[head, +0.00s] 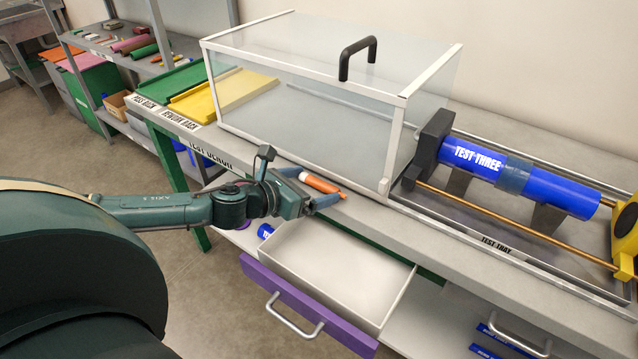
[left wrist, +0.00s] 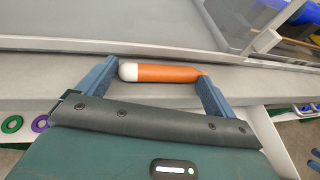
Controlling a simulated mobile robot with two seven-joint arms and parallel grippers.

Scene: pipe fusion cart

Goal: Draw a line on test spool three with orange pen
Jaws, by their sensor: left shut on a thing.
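An orange pen (head: 318,183) with a white end is held in my left gripper (head: 318,196) at the front edge of the test bench. In the left wrist view the pen (left wrist: 165,73) lies crosswise between the two fingers of the left gripper (left wrist: 158,82), white end left and narrow tip right. The blue spool marked TEST THREE (head: 475,160) lies in the test tray (head: 497,249) at right, with a grey band around its middle. It sits between a dark block and a yellow fixture, well right of the pen. My right gripper is not in view.
A clear box with a black handle (head: 358,56) stands on the bench between the racks and the spool. A purple-fronted drawer (head: 300,313) is open and empty below the pen. Copper-coloured rods (head: 520,228) run along the spool.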

